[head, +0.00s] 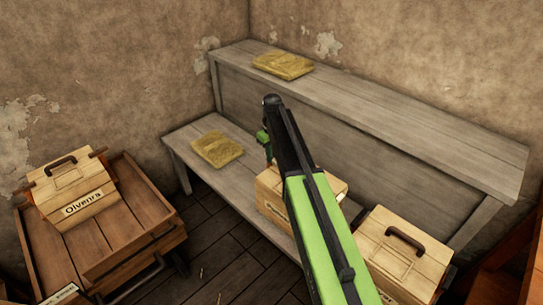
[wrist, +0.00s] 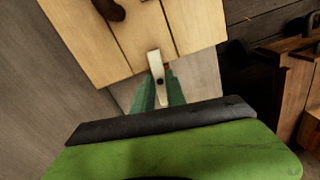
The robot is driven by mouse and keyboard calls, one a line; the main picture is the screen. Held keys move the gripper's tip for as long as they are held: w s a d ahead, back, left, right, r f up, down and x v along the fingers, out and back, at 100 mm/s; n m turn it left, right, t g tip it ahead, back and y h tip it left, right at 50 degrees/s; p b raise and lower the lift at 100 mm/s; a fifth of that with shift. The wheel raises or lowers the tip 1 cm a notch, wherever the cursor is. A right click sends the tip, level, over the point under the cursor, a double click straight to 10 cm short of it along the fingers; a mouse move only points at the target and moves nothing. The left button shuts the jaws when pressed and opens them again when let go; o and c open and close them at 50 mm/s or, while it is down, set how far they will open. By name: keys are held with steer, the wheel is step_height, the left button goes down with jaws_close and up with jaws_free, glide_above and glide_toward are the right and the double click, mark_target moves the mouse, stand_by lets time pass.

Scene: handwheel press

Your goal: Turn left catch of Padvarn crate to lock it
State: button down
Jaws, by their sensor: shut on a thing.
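The Padvarn crate (head: 270,184) is a pale wooden box on the lower bench, partly hidden behind my arm; only the start of its label shows. In the wrist view its plank lid (wrist: 105,42) fills the top, with part of a dark handle (wrist: 112,9) at the upper edge. A pale metal catch (wrist: 154,62) with a dark pivot sticks out from the lid's near edge, pointing toward me. My gripper (wrist: 161,82) has its green fingers on either side of the catch and is shut on it. In the head view the fingertips are mostly hidden behind my arm.
Another handled crate (head: 402,250) stands at the right on the bench. The Olvenra crate (head: 75,190) sits on a wooden cart (head: 135,225) at left. Yellow folded pads lie on the lower bench (head: 217,149) and upper shelf (head: 283,65). Dark floor (head: 215,235) lies between.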

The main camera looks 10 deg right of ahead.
steer(key=shift+s+d+n, duration=0.15)
steer(key=shift+d+n, duration=0.05)
steer(key=shift+n, duration=0.7)
steer(key=c, duration=1.4)
jaws_free()
steer(key=shift+a, duration=0.1)
steer(key=shift+o, duration=0.2)
steer(key=shift+r, duration=0.1)
step_height(320, 180, up, 17)
steer(key=p, duration=1.7)
